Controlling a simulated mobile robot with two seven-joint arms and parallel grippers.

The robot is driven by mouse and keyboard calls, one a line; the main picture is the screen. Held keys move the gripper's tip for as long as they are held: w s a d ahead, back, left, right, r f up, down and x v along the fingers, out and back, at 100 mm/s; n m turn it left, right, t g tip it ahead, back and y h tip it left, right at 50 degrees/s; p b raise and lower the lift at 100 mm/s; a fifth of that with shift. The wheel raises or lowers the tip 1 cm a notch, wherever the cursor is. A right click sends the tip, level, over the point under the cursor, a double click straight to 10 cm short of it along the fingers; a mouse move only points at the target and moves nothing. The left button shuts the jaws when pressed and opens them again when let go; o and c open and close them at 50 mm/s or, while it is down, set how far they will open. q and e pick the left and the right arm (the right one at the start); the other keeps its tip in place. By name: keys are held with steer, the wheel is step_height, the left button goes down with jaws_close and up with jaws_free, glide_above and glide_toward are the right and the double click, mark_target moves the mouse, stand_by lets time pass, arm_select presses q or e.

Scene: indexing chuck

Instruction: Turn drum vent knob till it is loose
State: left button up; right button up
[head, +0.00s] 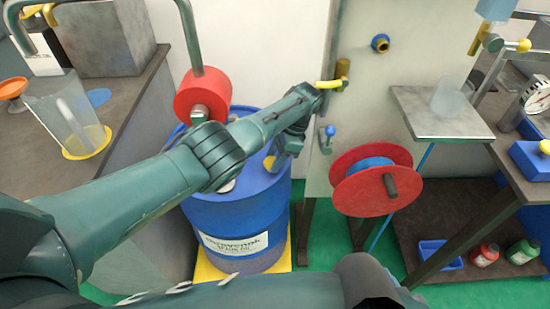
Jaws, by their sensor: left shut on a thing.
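The blue drum (235,215) stands on a yellow base below my left arm, with a white label on its front. The fingers and arm hide most of the knob and much of the drum top. My right gripper is out of view; only part of my right arm shows at the bottom.
A red roller (203,92) hangs over the drum. A panel right of the drum carries a yellow-handled valve (335,82), a small blue lever (329,131) and a red reel (350,190). A bench with a clear jug (68,118) stands left.

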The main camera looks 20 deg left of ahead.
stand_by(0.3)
arm_select(q)
steer(key=o, duration=1)
steer(key=shift+c, duration=0.2)
